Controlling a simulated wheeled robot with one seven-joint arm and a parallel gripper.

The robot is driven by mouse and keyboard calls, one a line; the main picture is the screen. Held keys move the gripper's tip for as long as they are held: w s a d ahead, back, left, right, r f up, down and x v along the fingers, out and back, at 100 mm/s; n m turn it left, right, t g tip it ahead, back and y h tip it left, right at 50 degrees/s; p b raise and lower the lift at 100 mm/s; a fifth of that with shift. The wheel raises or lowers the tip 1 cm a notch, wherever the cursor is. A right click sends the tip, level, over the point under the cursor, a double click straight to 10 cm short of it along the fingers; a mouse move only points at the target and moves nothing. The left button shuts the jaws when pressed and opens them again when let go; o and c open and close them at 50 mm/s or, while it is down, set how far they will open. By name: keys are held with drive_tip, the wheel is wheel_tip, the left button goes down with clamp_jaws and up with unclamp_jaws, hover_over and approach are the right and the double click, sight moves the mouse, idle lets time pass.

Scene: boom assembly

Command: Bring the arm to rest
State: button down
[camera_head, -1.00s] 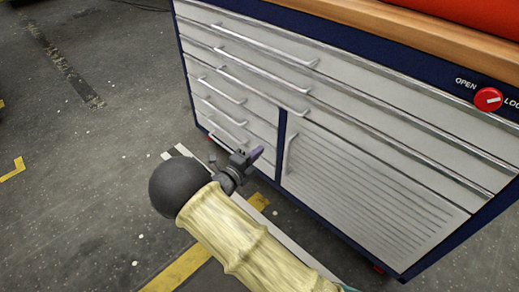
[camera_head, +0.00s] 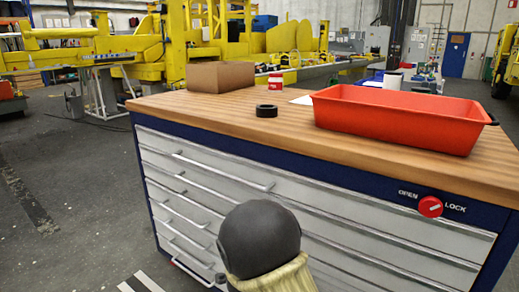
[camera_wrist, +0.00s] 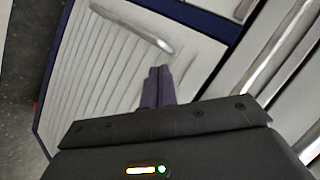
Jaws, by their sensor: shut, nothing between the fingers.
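My gripper (camera_wrist: 158,86) shows in the wrist view with its two purple-grey fingers together and nothing between them. It points toward the grey slatted cabinet door (camera_wrist: 95,65) and its handle (camera_wrist: 135,25); the gap to them is hard to judge. In the head view my arm, with a dark rounded joint and a pale yellow sleeve, stands low in front of the drawer cabinet (camera_head: 330,225). The gripper is hidden or out of frame there.
The wooden worktop (camera_head: 220,112) holds a red tray (camera_head: 395,120), a cardboard box (camera_head: 220,76), a black ring (camera_head: 266,111) and a red-and-white can (camera_head: 275,82). A red lock knob (camera_head: 430,207) sits on the cabinet front. Open floor lies at left.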

drive_tip(key=s+d+r+n+g+y+p, duration=0.1)
drive_tip(key=s+d+r+n+g, duration=0.3)
drive_tip(key=s+d+n, duration=0.6)
drive_tip(key=s+d+r+n+g+y+p, duration=0.1)
drive_tip(key=s+d+r+n+g, duration=0.4)
drive_tip(key=s, duration=0.9)
wheel_tip(320, 180, up, 36)
drive_tip(key=t+p, duration=0.1)
drive_tip(key=p, duration=3.6)
drive_tip(key=shift+d+r+m+p, duration=0.15)
drive_tip(key=shift+d+m+p, duration=0.2)
drive_tip(key=shift+m, duration=0.05)
drive_tip(key=shift+s, duration=0.1)
drive_tip(key=shift+a, duration=0.1)
